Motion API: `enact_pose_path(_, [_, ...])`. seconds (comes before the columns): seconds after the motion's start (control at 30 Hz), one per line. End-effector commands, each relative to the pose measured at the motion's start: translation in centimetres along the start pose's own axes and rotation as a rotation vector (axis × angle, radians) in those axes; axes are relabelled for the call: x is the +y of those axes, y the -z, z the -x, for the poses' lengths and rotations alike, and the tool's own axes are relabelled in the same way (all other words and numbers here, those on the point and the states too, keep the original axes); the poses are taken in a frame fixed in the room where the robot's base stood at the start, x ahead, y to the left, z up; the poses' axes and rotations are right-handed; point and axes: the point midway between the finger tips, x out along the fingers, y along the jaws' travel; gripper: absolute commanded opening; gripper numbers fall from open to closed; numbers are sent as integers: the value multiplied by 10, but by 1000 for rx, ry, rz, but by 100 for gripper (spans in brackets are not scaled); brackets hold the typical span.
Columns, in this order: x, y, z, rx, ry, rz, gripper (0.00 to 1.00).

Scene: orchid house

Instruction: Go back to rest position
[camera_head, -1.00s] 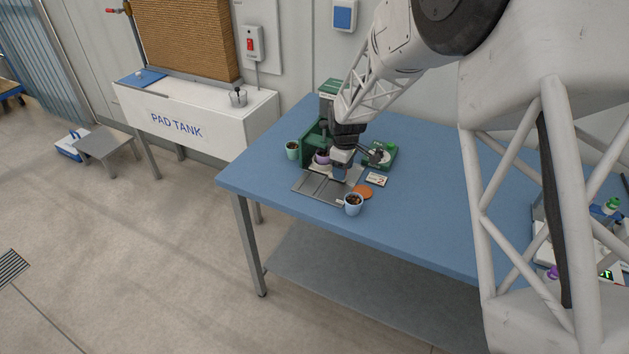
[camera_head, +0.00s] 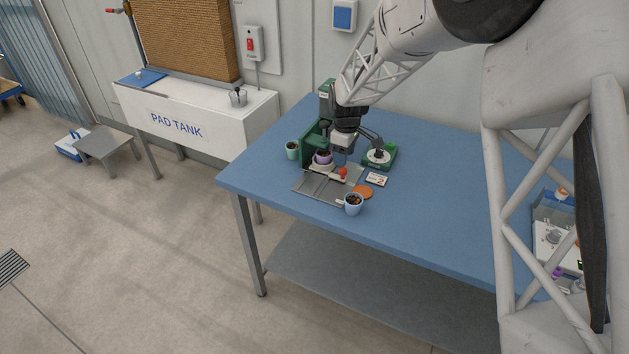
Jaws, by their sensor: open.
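My gripper (camera_head: 342,155) hangs over the far part of the blue table, pointing down, just behind a red knob (camera_head: 343,172) on a grey slide plate (camera_head: 318,187). It is open; its fingertips are small and partly hard to make out. A purple pot (camera_head: 323,157) with dark filling stands to its left on a pale holder, in front of a green fixture (camera_head: 312,142). My gripper is apart from the pot as far as I can see. A green device with a round white dial (camera_head: 379,156) is on its right.
A pale blue pot (camera_head: 353,204), an orange disc (camera_head: 363,192) and a small label card (camera_head: 376,180) lie near the plate. A mint pot (camera_head: 292,150) stands at left. A tray of bottles (camera_head: 556,235) is at the right. The table's middle right (camera_head: 430,190) is clear.

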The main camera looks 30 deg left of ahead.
Motion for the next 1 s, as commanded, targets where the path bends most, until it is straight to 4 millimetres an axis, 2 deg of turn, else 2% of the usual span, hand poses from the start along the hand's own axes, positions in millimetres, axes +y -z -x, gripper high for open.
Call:
enact_pose_path(0.2, [0,0,8,0,1,0,53])
enact_pose_path(0.77, [0,-1,9,0,0,-2,53])
enact_pose_path(0.87, [0,-6,13,2,-2,-13,53])
enact_pose_path(1.0, [-2,-22,26,5,-7,-51,53])
